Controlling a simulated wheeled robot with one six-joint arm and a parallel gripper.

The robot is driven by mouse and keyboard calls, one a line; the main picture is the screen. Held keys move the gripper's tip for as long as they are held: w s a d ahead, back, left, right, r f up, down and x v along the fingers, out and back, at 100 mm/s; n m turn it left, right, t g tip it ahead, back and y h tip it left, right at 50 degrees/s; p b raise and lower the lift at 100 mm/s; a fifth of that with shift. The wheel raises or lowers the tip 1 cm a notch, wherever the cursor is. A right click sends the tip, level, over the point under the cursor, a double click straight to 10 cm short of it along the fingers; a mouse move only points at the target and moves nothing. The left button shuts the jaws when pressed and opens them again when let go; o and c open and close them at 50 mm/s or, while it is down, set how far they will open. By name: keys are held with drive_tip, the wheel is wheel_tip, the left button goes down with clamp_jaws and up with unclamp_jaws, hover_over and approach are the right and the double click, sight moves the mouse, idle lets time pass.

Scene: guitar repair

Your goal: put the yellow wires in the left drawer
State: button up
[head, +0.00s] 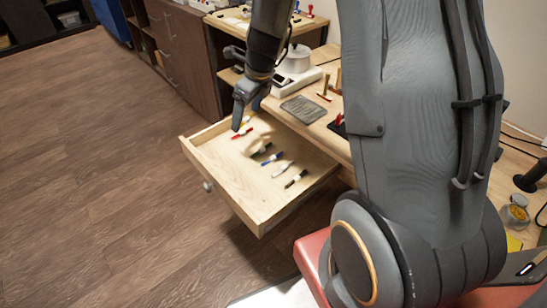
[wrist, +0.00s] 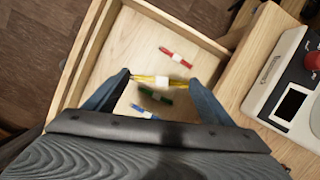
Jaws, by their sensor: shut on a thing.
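The yellow wires (wrist: 148,78), a short bundle with a white band, lie across between the fingertips of my gripper (wrist: 161,81). My gripper is shut on their two ends. In the head view my gripper (head: 238,124) is over the back left part of the open wooden drawer (head: 262,208), pointing down. The wires show there only as a small bit of yellow beside the fingers. The drawer's rim also shows in the wrist view (wrist: 178,24). I cannot tell how far the wires are above the drawer floor.
Red wires (wrist: 177,57), green wires (wrist: 155,97) and blue wires (wrist: 143,112) lie in the drawer.

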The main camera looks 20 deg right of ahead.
sight(249, 143)
drive_tip(key=m, duration=0.1)
drive_tip(key=m+b, duration=0.1)
drive_tip(key=w+m+h, duration=0.1)
drive_tip(key=shift+d+f+m+b, duration=0.3)
drive_tip(key=shift+f+m+b, duration=0.05)
drive_tip(key=shift+m+b, duration=0.05)
wheel_tip(249, 143, down, 10)
drive_tip(key=b, duration=0.4)
drive_tip(key=shift+r, duration=0.1)
drive_tip(key=o, duration=0.9)
drive_tip(key=shift+o, duration=0.5)
drive_tip(key=p+v, duration=0.4)
drive_tip(key=v, duration=0.7)
drive_tip(key=s+r+n+g, duration=0.1)
drive_tip(key=s+r+n, duration=0.2)
drive_tip(key=s+n, duration=0.8)
drive_tip(key=s+d+r+n+g+h, duration=0.1)
drive_tip(key=s+r+n, duration=0.2)
drive_tip(key=s+n, duration=0.8)
drive_tip(key=n, duration=0.9)
drive_tip(key=shift+g, duration=0.4)
